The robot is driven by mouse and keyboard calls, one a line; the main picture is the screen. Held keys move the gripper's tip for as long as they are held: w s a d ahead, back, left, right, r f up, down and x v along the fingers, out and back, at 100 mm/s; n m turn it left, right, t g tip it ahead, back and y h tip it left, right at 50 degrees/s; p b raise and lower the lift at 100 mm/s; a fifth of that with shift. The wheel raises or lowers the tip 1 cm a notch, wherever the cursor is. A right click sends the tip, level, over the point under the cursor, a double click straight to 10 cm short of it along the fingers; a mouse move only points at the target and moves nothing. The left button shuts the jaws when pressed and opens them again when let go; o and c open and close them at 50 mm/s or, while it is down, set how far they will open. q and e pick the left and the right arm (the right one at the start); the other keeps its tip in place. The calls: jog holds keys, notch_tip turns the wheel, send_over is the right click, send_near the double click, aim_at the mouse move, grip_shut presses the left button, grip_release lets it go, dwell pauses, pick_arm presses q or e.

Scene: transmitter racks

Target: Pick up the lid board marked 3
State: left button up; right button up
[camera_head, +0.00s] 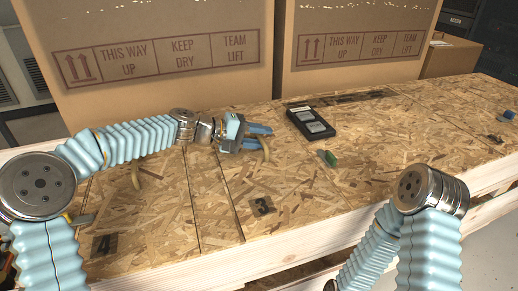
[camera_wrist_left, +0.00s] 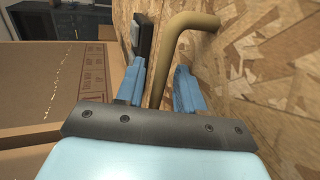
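The lid board marked 3 (camera_head: 225,180) is a rough chipboard panel lying flat among its neighbours, with a dark "3" label (camera_head: 262,206) near its front end. A tan bent handle (camera_head: 265,148) rises from the board beyond the label. My left gripper (camera_head: 262,137) is at this handle with its blue fingers apart. In the left wrist view the handle (camera_wrist_left: 181,37) passes between the two fingers, with gaps visible beside it. My right arm shows at the lower right, but its gripper is out of view.
Two large cardboard boxes (camera_head: 155,95) (camera_head: 360,70) stand behind the boards. A black device (camera_head: 312,123) and a small green item (camera_head: 329,158) lie right of the gripper. The board marked 4 (camera_head: 104,244) is at left, with its own handle (camera_head: 135,176).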

pick_arm(q)
grip_shut()
dwell(1.3)
jog(key=shift+r, duration=0.1)
